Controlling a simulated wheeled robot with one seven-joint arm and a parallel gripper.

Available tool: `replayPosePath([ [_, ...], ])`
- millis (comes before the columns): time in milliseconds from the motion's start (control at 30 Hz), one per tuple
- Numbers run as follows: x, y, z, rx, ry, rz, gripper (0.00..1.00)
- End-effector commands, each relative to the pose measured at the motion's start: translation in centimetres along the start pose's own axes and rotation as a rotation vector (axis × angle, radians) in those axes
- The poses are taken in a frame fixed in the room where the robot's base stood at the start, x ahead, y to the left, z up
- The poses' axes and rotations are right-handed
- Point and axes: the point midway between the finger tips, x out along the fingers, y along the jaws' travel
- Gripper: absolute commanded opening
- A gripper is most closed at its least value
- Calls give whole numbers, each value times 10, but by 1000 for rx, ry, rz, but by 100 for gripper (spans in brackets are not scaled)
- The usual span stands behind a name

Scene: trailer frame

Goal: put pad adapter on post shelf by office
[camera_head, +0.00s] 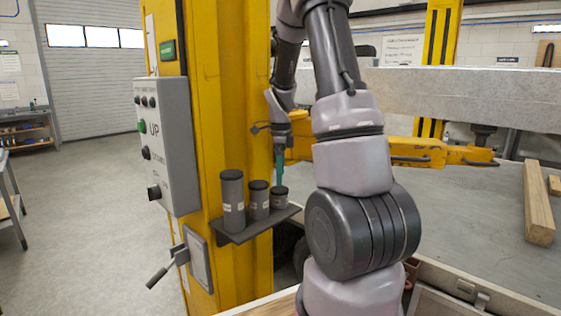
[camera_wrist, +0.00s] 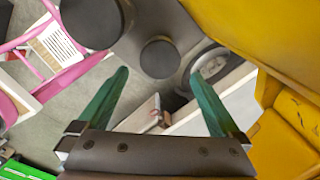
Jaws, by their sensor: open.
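Three dark grey cylindrical pad adapters stand upright on a small dark shelf (camera_head: 258,228) fixed to the yellow post (camera_head: 222,110). The tall one (camera_head: 232,198) is at the left, a medium one (camera_head: 259,200) in the middle and a short one (camera_head: 279,198) at the right. My gripper (camera_head: 281,166) points down just above the short adapter. In the wrist view my gripper (camera_wrist: 160,78) is open, its green fingers apart and empty. A small dark round top (camera_wrist: 160,59) lies between and beyond the fingertips; a larger one (camera_wrist: 91,22) is at upper left.
A grey control box (camera_head: 166,145) and a lever (camera_head: 168,266) are on the post's left side. A yellow lift arm (camera_head: 440,152) reaches right under a grey beam (camera_head: 470,95). Open floor (camera_head: 85,200) lies at left.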

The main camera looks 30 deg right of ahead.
Motion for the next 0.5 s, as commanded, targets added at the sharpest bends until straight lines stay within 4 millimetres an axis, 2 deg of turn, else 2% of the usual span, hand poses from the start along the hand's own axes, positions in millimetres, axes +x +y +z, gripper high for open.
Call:
replayPosePath([
  [33, -12, 0, 0, 0, -2, -4, 100],
  [133, -28, -1, 0, 0, -1, -3, 100],
  [367, -49, 2, 1, -16, -6, -6, 100],
  [500, -75, 18, 6, -136, -41, -46, 100],
])
